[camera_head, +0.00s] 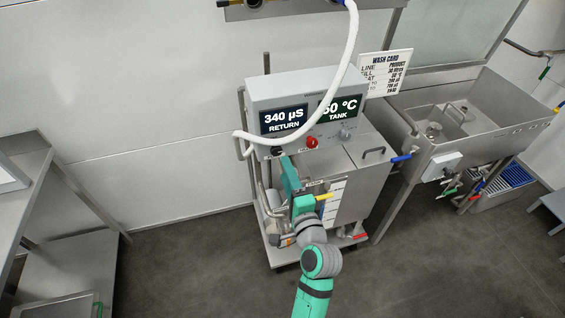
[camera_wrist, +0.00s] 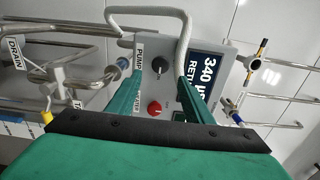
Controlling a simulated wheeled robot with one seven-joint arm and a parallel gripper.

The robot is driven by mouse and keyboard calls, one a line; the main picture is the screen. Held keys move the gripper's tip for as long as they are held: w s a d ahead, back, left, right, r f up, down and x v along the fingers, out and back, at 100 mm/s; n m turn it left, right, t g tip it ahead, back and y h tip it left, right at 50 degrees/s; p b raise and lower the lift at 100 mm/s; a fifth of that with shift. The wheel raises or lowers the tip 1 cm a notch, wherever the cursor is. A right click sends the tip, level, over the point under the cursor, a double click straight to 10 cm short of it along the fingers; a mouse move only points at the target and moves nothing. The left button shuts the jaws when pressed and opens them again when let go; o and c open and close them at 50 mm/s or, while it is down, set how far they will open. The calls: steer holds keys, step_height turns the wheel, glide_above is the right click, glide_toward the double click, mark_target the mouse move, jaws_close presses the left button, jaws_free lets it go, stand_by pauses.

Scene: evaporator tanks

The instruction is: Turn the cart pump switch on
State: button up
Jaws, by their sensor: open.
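The cart's grey control box (camera_head: 292,90) stands at the centre of the head view, with a "340 µS RETURN" display and a tank temperature display. In the wrist view, turned sideways, a black knob (camera_wrist: 160,65) sits beside the "PUMP" label (camera_wrist: 139,64). A red knob (camera_wrist: 154,108) sits beside a second, partly hidden label. My gripper (camera_wrist: 160,79) is open and empty, its green fingers spread on either side of the knobs' area; contact cannot be told. In the head view, my gripper (camera_head: 284,163) is just below the black knob (camera_head: 276,151), near the box's lower left.
A white hose (camera_head: 347,55) hangs before the box and loops to its left side. Valves with coloured handles, such as a yellow one (camera_head: 325,196), are around the cart. A steel sink (camera_head: 470,120) stands right; a metal shelf (camera_head: 70,270) stands left.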

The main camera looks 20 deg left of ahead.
steer(key=shift+v, duration=1.95)
steer(key=s+d+f+n+h, duration=0.3)
steer(key=s+d+f+h, duration=0.6)
steer(key=s+f, duration=0.55)
steer(key=s+d+r+n, duration=0.1)
steer(key=s+n, duration=0.3)
steer(key=s, duration=0.6)
steer(key=s+d+r+n+h, duration=0.1)
steer(key=s+n, duration=0.3)
steer(key=s, duration=0.7)
steer(key=shift+d, duration=0.8)
